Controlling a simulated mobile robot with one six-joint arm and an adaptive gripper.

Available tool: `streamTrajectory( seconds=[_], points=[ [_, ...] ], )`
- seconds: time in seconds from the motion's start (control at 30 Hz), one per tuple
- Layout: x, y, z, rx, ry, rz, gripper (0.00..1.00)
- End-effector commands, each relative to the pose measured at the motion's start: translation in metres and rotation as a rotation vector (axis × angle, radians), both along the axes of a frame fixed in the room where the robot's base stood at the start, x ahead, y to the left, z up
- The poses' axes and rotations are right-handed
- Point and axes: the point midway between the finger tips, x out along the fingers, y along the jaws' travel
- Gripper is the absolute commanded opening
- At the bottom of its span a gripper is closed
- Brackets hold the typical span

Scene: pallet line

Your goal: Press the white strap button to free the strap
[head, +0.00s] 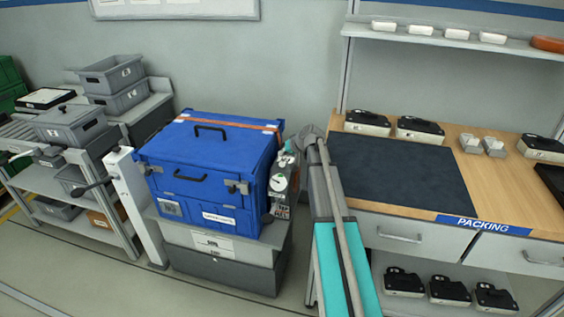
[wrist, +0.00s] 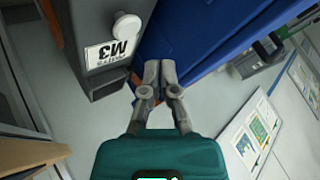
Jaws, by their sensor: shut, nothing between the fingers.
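The blue case (head: 215,165) stands on a grey base with an orange strap (head: 225,122) lying across its lid. In the wrist view, a white round button (wrist: 126,27) sticks out of a grey housing (wrist: 92,28) with an upside-down M3 label, close to the blue surface (wrist: 195,35). My gripper (wrist: 161,66) is shut and empty. Its fingertips appear below and right of the button, apart from it in the picture; the depth between them is unclear.
The packing bench (head: 495,190) with a dark mat (head: 400,165) is on the right. A pale post (head: 135,205) and a shelf rack (head: 75,170) with grey bins stand on the left. Floor in front is clear.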

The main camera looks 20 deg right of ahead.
Motion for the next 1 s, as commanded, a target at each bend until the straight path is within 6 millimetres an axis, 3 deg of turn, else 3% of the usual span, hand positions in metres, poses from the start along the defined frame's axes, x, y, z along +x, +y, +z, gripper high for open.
streamTrajectory(
  seconds=[0.37,1.0],
  points=[
    [0.0,0.0,0.028,0.0,0.0,0.0,0.0],
    [0.0,0.0,0.028,0.0,0.0,0.0,0.0]
  ],
)
